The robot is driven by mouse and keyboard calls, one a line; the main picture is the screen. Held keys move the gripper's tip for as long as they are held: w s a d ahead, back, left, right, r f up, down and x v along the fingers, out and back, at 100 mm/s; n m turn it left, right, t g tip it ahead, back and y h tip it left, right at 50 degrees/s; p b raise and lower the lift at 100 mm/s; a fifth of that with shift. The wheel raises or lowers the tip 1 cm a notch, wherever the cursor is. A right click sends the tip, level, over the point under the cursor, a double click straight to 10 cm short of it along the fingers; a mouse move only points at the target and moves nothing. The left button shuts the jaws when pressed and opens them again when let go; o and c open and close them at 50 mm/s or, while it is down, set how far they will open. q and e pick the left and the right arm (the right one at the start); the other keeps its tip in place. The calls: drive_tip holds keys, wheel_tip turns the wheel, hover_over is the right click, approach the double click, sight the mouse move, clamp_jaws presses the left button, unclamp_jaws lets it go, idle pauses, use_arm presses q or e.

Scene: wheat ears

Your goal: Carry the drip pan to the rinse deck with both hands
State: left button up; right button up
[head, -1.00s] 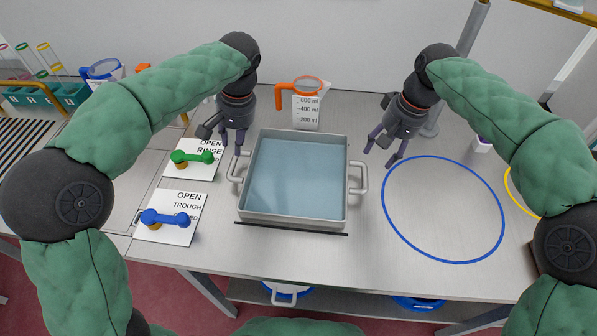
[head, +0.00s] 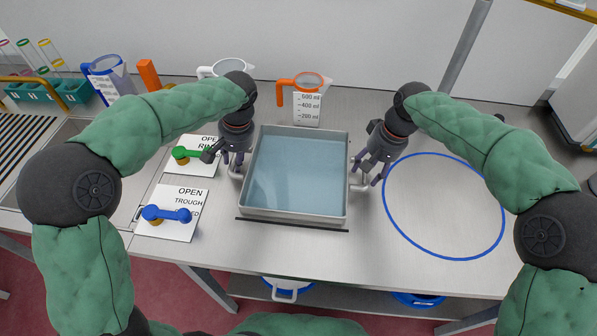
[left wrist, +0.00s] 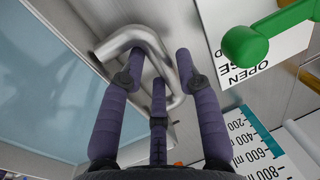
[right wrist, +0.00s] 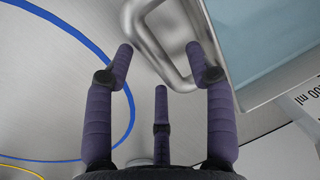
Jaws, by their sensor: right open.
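The drip pan (head: 243,211), a grey square pan with bluish liquid inside, sits level on the metal table, with a looped handle on its left and right sides. My left gripper (head: 232,168) is at the left handle; in the left wrist view the fingers (left wrist: 160,62) straddle that handle (left wrist: 153,40), but whether they grip it is unclear. My right gripper (head: 368,178) is open at the right handle; in the right wrist view its fingers (right wrist: 160,60) are spread, with the handle (right wrist: 158,38) just beyond and partly between the tips. I cannot tell which surface is the rinse deck.
A blue ring (head: 412,243) marks clear table right of the pan. Left are a green lever (head: 193,154) on an "OPEN RINSE" plate and a blue lever (head: 167,214) on a trough plate. An orange-handled measuring jug (head: 306,104) stands behind the pan.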

use_arm(q)
drive_tip(key=shift+a+f, duration=0.15)
drive_tip(key=shift+f, duration=0.7)
use_arm(e)
drive_tip(key=shift+a+f, duration=0.15)
drive_tip(key=shift+f, duration=0.7)
use_arm(q)
clamp_jaws()
use_arm(e)
drive_tip(key=c, duration=0.7)
clamp_jaws()
use_arm(q)
drive_tip(key=shift+r, duration=0.1)
use_arm(e)
drive_tip(key=shift+w+r, duration=0.1)
